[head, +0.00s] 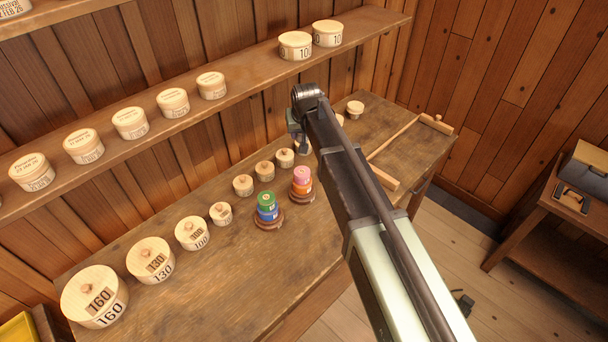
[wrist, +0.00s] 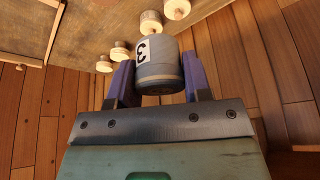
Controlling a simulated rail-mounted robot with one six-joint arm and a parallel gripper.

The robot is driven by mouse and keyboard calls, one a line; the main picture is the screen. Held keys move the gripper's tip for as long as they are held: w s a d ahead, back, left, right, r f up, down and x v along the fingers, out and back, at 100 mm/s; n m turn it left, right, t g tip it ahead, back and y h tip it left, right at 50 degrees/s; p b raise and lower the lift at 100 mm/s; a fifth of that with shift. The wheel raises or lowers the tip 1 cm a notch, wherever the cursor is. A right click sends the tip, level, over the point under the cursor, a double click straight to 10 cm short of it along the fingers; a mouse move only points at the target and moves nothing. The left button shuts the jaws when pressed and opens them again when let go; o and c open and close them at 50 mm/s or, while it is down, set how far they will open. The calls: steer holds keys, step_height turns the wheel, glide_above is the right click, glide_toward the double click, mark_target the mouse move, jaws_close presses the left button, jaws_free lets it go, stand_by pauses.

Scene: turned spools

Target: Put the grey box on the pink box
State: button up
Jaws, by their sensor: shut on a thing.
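My gripper (wrist: 156,76) is shut on the grey box (wrist: 159,62), a small round box with a pale label marked 3, held between two purple fingers in the wrist view. The pink box (head: 302,173) sits on top of an orange box (head: 301,187) on a dark round base on the bench. The grey box's height above the bench is unclear.
A green box (head: 265,199) on a blue box (head: 268,213) stands left of the pink stack. Several pale round boxes line the bench (head: 215,262) behind and to the left. A shelf (head: 250,68) with more boxes runs along the wall.

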mark_target(301, 168)
step_height(301, 168, down, 14)
steer(key=b, duration=1.1)
steer(key=shift+f+b, duration=0.25)
steer(key=shift+b, duration=0.15)
steer(key=shift+r, duration=0.3)
steer(key=shift+f, duration=0.3)
steer(key=o, duration=0.9)
steer(key=shift+r, duration=0.1)
steer(key=p+v, duration=1.1)
steer(key=v, duration=0.1)
steer(key=shift+r+p, duration=0.15)
steer(key=shift+p, duration=0.2)
steer(key=shift+s, duration=0.1)
